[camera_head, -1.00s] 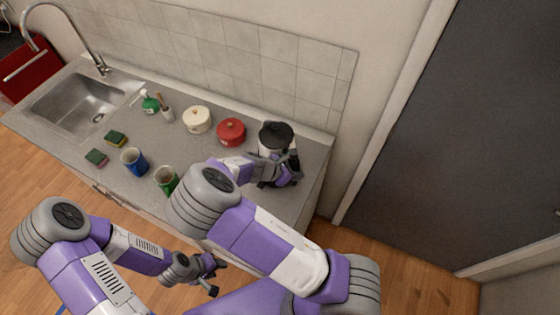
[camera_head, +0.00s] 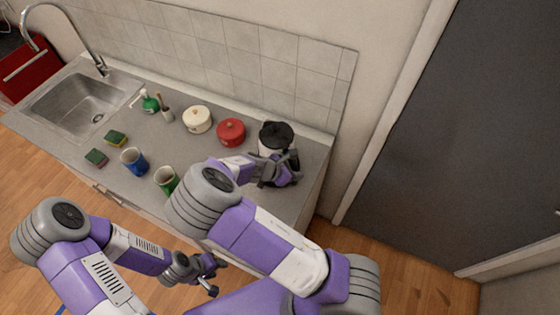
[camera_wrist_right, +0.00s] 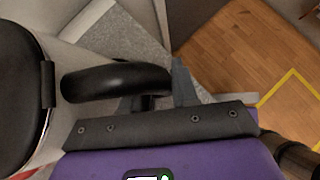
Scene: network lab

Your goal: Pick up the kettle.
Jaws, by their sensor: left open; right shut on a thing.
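The kettle (camera_head: 272,148) has a white body and a black lid and stands upright at the right end of the grey counter (camera_head: 228,158). My right gripper (camera_head: 282,164) is at the kettle's near right side and partly hides it. In the right wrist view the kettle's black handle (camera_wrist_right: 115,81) lies at my right gripper's fingers (camera_wrist_right: 158,95), which are shut on it. The black lid (camera_wrist_right: 18,95) fills the left edge there. My left gripper (camera_head: 212,277) is open and empty, low in front of the counter and away from the kettle.
A red pot (camera_head: 231,132) and a white pot (camera_head: 197,120) stand left of the kettle. A green cup (camera_head: 166,181), a blue cup (camera_head: 133,162), sponges (camera_head: 96,158) and a soap bottle (camera_head: 150,103) are further left, then the sink (camera_head: 80,105). The tiled wall (camera_head: 290,70) is close behind.

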